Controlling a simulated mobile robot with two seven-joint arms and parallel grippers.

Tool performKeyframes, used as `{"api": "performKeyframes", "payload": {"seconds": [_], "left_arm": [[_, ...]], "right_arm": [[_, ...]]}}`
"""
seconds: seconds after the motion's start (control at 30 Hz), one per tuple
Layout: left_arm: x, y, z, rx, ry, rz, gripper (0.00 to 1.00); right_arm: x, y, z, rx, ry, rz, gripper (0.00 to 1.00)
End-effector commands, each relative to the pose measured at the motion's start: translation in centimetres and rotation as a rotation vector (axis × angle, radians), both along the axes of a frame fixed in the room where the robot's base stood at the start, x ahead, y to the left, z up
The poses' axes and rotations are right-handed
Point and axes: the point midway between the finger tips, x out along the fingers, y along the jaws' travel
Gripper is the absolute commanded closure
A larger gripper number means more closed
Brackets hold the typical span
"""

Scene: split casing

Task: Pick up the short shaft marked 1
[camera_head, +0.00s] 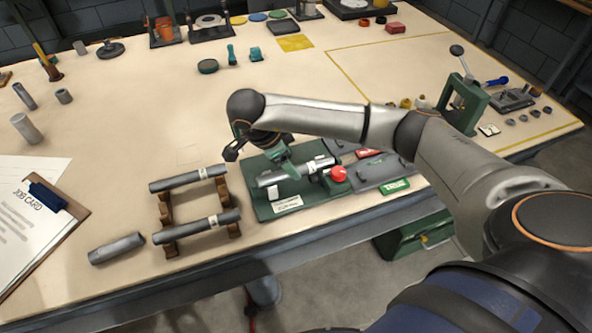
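Two grey shafts with pale marked bands lie on a brown wooden rack: the rear shaft (176,184) and the front shaft (190,229). The marks are too small to read, so I cannot tell which is 1. My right arm reaches in from the right. Its dark gripper (233,150) hangs just beyond the right end of the rear shaft, apart from it as far as I can see, with nothing visible in it. Whether its fingers are open is too small to tell. My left gripper is not in view.
A green fixture (264,209) holding a shaft, with a red knob (338,174), stands right of the rack (167,214). A loose grey cylinder (116,248) lies left of it. A clipboard (70,207) is at far left. The table behind the rack is clear.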

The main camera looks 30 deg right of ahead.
Motion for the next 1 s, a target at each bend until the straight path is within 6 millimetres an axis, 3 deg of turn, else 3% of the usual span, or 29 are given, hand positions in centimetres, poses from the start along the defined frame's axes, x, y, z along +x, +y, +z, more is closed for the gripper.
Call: {"api": "performKeyframes", "payload": {"seconds": [0.3, 0.63, 1.0], "left_arm": [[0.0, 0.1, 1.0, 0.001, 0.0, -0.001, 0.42], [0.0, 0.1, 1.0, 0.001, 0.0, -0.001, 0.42], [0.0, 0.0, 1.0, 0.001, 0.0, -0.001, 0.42]], "right_arm": [[0.7, -1.4, -4.1, 0.0, 0.004, -0.002, 0.28], [0.7, -1.7, -4.8, 0.001, 0.001, 0.001, 0.28], [0.7, -1.7, -4.7, 0.001, 0.001, 0.001, 0.69]]}}
